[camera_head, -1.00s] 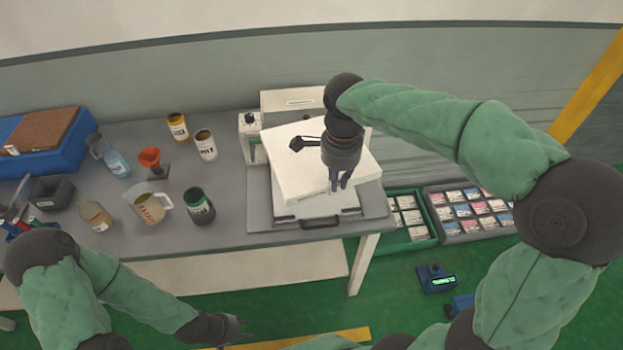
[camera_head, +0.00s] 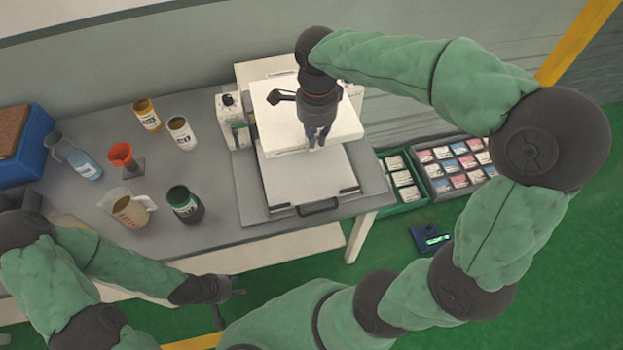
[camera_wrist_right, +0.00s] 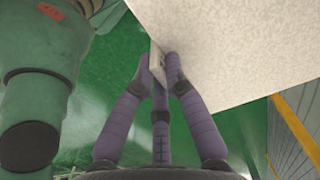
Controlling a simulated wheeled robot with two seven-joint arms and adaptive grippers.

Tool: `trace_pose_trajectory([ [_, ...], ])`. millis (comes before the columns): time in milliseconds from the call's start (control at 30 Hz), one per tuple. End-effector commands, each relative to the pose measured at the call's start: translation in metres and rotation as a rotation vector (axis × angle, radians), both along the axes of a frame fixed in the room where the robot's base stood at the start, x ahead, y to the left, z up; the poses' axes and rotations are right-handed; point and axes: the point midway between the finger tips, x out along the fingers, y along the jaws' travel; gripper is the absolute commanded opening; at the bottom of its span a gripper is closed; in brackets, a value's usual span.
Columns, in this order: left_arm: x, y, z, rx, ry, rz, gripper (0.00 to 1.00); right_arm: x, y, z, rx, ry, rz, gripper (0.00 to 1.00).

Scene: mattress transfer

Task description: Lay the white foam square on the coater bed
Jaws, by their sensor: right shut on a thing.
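The white foam square (camera_head: 275,122) is held above the back part of the coater. It also fills the upper right of the right wrist view (camera_wrist_right: 240,45). My right gripper (camera_head: 316,138) is shut on its front edge; in the right wrist view the fingers (camera_wrist_right: 165,65) pinch that edge. The coater bed (camera_head: 305,183), a pale flat plate with a dark front handle, shows in front of the foam; its back part is hidden. Whether foam and bed touch is unclear. My left gripper (camera_head: 232,293) is low, in front of the table; its opening is unclear.
A dark jar (camera_head: 184,204) is nearest the bed. Trays of small packs (camera_head: 452,165) lie right of the table.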

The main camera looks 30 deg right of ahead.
Motion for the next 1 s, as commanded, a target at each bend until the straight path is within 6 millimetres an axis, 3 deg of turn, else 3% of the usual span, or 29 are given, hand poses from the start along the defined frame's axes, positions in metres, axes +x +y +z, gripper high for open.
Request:
trace_pose_trajectory([
  [100, 0.000, 0.000, -0.008, 0.000, -0.001, 0.000, 0.40, -0.001, 0.000, -0.032, 0.000, 0.006, 0.000, 0.00],
  [700, 0.001, 0.000, -0.035, 0.000, -0.002, 0.001, 0.40, 0.000, 0.000, -0.167, 0.000, 0.005, 0.000, 0.00],
  [833, 0.001, 0.000, -0.038, 0.000, -0.001, 0.000, 0.40, 0.000, 0.000, -0.185, 0.000, 0.003, 0.000, 0.00],
  [1000, 0.001, 0.000, -0.039, 0.000, -0.002, 0.001, 0.40, 0.000, 0.000, -0.194, 0.000, 0.002, 0.000, 0.00],
])
